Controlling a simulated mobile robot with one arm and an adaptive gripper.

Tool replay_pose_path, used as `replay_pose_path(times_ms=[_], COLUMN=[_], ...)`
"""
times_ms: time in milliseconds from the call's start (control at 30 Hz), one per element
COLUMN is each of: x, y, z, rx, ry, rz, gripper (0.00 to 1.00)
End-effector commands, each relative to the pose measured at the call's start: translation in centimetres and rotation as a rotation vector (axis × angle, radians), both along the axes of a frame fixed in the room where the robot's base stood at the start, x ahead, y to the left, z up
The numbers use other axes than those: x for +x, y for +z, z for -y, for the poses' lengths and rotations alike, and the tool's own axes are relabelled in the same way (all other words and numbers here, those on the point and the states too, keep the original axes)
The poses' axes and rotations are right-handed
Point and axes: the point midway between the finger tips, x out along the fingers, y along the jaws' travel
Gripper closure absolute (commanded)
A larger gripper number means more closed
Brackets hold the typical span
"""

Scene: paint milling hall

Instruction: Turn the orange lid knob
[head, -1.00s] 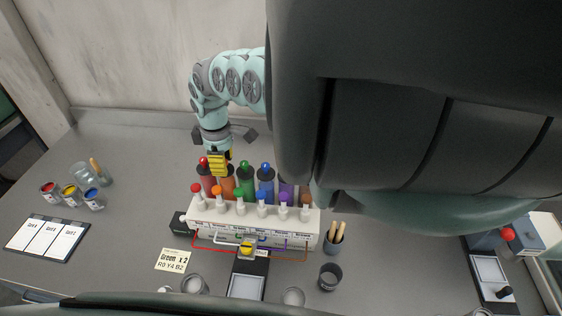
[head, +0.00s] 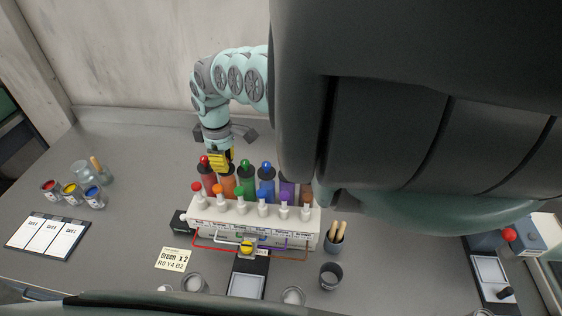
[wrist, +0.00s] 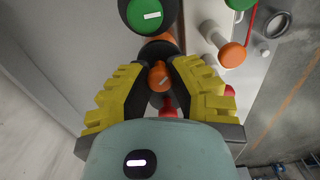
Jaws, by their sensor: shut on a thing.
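The orange lid knob (wrist: 158,76) has a pale line on its top, which runs diagonally in the wrist view. It sits on a dark round lid between the yellow fingers of my gripper (wrist: 160,70). The gripper is shut on this knob. In the head view my gripper (head: 219,162) points down over the orange bottle (head: 228,188) in the back row and hides its knob. The green lid knob (wrist: 148,15) beside it also bears a pale line.
Red (head: 207,180), green (head: 246,180) and blue bottles stand close around the orange one. In front is a white rack (head: 255,211) with coloured plungers. A note card (head: 174,259), cups and a scale lie nearer.

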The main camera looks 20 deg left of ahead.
Motion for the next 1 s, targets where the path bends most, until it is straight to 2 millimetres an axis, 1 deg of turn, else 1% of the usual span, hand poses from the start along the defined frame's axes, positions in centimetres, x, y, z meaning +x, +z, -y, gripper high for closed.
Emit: replay_pose_path(times_ms=[600,800,1000], x=[0.22,0.18,0.14], y=[-0.06,-0.04,-0.01], z=[-0.15,-0.21,-0.25], rx=[0.014,0.016,0.017], ry=[-0.497,-0.623,-0.701], rz=[-0.002,-0.004,-0.006], gripper=[1.00,1.00,1.00])
